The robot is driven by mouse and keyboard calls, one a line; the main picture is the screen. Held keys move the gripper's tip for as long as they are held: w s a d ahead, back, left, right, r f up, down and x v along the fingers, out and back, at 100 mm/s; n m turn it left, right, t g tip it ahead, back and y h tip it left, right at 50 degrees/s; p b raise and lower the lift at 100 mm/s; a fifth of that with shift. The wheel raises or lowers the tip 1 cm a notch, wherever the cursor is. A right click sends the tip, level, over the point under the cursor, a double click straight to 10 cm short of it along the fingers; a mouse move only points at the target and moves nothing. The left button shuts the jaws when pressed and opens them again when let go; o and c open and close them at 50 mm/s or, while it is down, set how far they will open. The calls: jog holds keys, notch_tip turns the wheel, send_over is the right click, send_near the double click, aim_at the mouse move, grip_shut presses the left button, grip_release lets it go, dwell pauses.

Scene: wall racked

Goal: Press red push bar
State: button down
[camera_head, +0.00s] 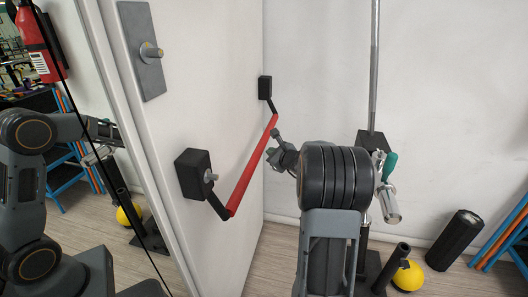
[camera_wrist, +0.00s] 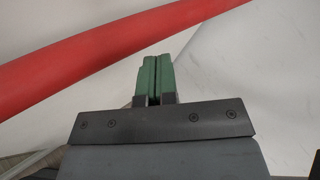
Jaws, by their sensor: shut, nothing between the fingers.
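The red push bar (camera_head: 252,168) slants across the white door panel in the head view, held by black end brackets. It also crosses the upper left of the wrist view (camera_wrist: 95,48). My gripper (camera_wrist: 158,62) shows green fingers, shut together and empty. In the wrist view its fingertips appear just below the bar's lower edge; I see no clear contact. In the head view my wrist is right of the bar's upper half, and its thick black joint hides part of the scene. The fingers are not clear in the head view.
A grey plate with a knob (camera_head: 150,53) is on the door panel above the bar. A mirror-like panel at left reflects my arm and a red extinguisher (camera_head: 38,45). A black roller (camera_head: 455,239) and yellow ball (camera_head: 408,276) are on the floor at right, near a metal pole (camera_head: 374,70).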

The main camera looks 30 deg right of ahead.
jog(key=shift+w+a+b, duration=0.75)
jog(key=shift+w+a, duration=0.1)
jog(key=shift+a, duration=0.05)
dwell(1.3)
jog(key=shift+d, duration=0.1)
jog(key=shift+s+d, duration=1.15)
jog(key=shift+s+d, duration=1.75)
jog(key=shift+d, duration=0.05)
